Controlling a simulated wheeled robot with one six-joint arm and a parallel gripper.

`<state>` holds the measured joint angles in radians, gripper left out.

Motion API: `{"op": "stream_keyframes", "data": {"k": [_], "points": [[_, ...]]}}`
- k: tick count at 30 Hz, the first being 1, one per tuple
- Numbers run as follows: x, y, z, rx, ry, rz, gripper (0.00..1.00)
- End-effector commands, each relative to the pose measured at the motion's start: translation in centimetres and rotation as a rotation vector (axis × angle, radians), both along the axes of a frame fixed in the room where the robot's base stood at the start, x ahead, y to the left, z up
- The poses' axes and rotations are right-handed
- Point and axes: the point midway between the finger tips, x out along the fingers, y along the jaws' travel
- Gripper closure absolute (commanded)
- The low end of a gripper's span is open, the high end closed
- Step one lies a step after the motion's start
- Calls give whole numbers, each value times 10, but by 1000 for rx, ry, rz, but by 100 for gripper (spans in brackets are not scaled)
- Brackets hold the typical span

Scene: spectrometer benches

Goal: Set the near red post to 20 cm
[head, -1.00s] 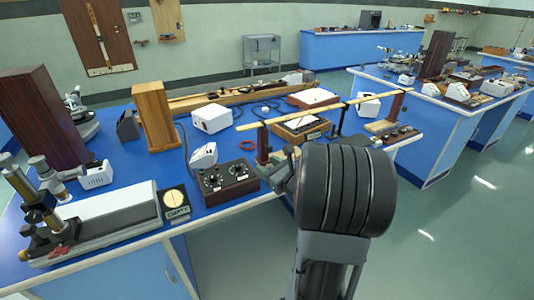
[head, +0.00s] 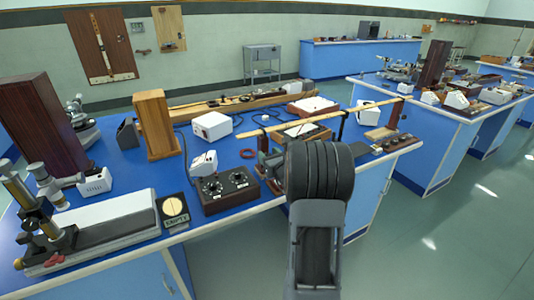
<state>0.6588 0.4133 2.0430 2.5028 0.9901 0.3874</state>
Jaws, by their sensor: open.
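A long pale wooden rule (head: 300,122) runs level above the bench's right part. A dark red post (head: 263,143) stands upright at its left, nearer end, by the red-brown foot at the bench's front edge. A second dark red post (head: 394,112) stands at the far right end, and a dark upright (head: 341,126) is between them. The scale marks are too small to read. My dark ribbed arm covers the bench edge just right of the near post. I cannot make out my gripper's fingers behind it.
A black-topped control box (head: 228,189) with two dials and a white meter (head: 204,163) stand left of the near post. A red ring (head: 248,154) lies close by. A white box (head: 211,126) is farther back. The floor at right is clear.

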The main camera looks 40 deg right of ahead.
Motion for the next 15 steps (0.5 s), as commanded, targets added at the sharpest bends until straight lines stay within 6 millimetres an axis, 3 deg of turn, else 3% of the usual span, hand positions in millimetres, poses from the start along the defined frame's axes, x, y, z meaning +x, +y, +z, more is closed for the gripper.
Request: {"op": "stream_keyframes", "data": {"k": [6,15], "points": [[14,-1,0,0,1,1,49],[16,-2,0,0,0,1,49]]}}
